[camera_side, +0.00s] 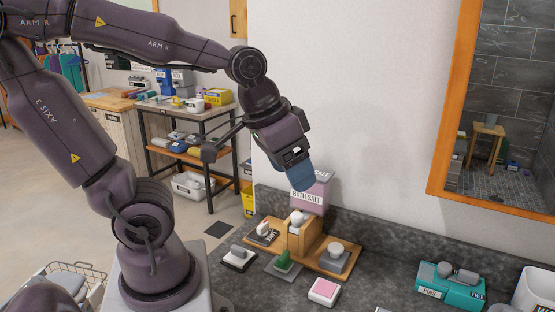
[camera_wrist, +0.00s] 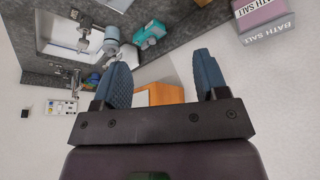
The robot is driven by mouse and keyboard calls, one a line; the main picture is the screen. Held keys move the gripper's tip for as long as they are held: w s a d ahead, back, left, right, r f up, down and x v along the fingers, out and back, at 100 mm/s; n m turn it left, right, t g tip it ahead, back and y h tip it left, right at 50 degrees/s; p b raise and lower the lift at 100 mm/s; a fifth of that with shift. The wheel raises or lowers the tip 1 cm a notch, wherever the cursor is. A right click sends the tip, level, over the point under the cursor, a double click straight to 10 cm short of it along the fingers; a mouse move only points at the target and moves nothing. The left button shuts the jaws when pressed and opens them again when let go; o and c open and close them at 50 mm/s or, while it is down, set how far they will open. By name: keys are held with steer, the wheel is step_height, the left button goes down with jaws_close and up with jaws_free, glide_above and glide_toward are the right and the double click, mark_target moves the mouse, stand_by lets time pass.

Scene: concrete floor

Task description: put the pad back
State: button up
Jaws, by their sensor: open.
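A small white square case with a pink pad (camera_side: 323,291) lies on the dark counter, in front of a wooden stand (camera_side: 322,265). The stand has a raised middle block and holds several small pale-knobbed items, which are too small to identify. A green-handled item (camera_side: 283,262) sits on a grey square at its front. My gripper (camera_side: 300,180) hangs above the stand, in front of the bath salt box (camera_side: 310,196). In the wrist view, the blue fingers of my gripper (camera_wrist: 163,78) are apart with nothing held.
A white-and-dark item (camera_side: 239,258) lies left of the stand. A teal box (camera_side: 450,286) with grey things on top and a white cup (camera_side: 534,290) stand at the right. The wall and orange-framed mirror (camera_side: 447,110) rise behind. The counter between stand and teal box looks largely clear.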

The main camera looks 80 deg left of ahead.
steer(key=shift+m+t, duration=0.5)
steer(key=shift+m, duration=0.3)
steer(key=s+d+r, duration=0.2)
steer(key=shift+s+r, duration=0.25)
steer(key=shift+s, duration=0.15)
